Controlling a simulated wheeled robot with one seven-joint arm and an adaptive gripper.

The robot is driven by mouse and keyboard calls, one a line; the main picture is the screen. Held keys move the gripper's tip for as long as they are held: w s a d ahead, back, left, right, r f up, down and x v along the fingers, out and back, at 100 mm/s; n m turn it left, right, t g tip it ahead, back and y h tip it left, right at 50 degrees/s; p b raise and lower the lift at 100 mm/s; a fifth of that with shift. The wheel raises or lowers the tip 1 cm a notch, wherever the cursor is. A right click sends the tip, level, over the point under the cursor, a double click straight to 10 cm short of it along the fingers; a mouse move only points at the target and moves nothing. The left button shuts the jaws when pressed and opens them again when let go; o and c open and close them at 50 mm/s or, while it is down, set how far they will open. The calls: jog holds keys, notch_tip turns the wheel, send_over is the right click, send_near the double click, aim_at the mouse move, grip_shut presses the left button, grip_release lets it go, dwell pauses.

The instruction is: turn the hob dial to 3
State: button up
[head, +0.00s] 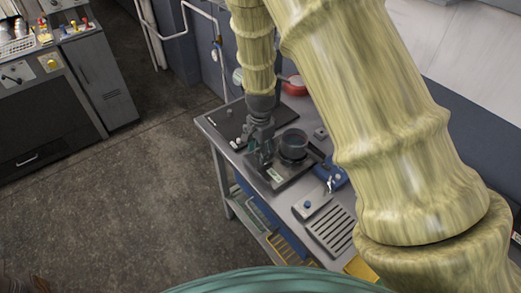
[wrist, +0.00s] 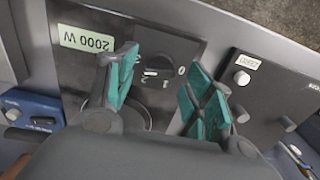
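My gripper (head: 262,152) hangs over the front edge of a dark hob (head: 292,178) on the metal table. In the wrist view my gripper (wrist: 162,62) is open, its two teal-padded fingers apart over the hob panel (wrist: 80,72). Between the fingers are a dark dial area (wrist: 160,70) and pale figures, with a 0 near the right finger. A "2000 W" label (wrist: 87,40) lies left of the fingers. A dark pot (head: 293,146) stands on the hob.
A second black unit (wrist: 275,95) with pale knobs lies right of the hob in the wrist view. A blue device (head: 334,178), a slotted tray (head: 331,232) and a red pan (head: 296,86) are on the table. Open floor (head: 130,210) lies left.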

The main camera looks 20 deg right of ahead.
jog(key=shift+a+r, duration=0.1)
notch_tip(320, 180, up, 12)
dwell(0.8)
